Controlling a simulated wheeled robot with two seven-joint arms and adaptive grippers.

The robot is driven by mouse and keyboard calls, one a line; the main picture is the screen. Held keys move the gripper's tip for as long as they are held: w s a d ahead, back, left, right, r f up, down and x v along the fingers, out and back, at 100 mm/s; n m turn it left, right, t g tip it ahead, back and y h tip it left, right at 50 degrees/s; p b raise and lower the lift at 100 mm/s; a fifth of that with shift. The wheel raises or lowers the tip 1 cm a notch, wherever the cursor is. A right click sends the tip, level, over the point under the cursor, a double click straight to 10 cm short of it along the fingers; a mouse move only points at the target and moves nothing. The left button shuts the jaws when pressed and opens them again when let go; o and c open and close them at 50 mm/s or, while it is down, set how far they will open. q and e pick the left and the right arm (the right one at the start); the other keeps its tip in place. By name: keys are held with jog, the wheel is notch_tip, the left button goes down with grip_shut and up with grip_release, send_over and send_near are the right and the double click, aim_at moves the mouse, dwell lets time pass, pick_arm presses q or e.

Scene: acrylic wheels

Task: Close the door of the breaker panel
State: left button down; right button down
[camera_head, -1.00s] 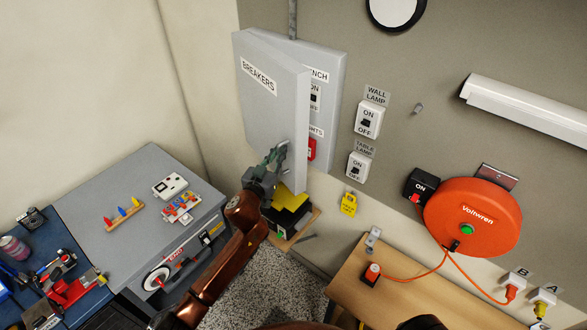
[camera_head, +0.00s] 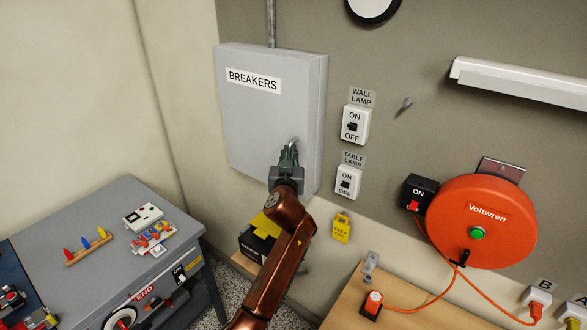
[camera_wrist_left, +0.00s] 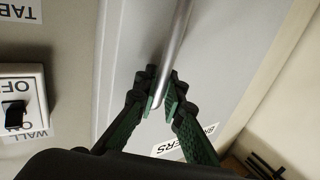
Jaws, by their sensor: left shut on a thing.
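The breaker panel (camera_head: 270,110) is a grey box on the wall, with a white BREAKERS label on its door (camera_head: 245,140). The door lies flat against the box front, and the inside switches are hidden. My left gripper (camera_head: 290,152) is at the lower right of the door, shut on the metal door handle (camera_head: 294,142). In the left wrist view the green and black fingers (camera_wrist_left: 160,98) close around the lower end of the silver handle (camera_wrist_left: 176,50). My right gripper is not in view.
The wall lamp switch (camera_head: 355,125) and table lamp switch (camera_head: 348,183) are right of the panel. An orange cable reel (camera_head: 500,225) hangs further right. A grey workbench (camera_head: 90,225) stands at left and a wooden table (camera_head: 400,300) at lower right.

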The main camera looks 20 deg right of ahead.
pick_arm(q)
jog(key=shift+w+d+f+b, duration=0.15)
jog(key=shift+d+b, duration=0.15)
jog(key=shift+b, duration=0.05)
jog(key=shift+r, duration=0.2)
jog(key=c, duration=2.3)
grip_release()
jog(key=shift+r+p, duration=0.1)
jog(key=shift+p, duration=0.2)
jog(key=shift+a, duration=0.1)
jog(key=shift+s+a, duration=0.1)
jog(key=shift+s, duration=0.15)
jog(key=shift+v, duration=3.55)
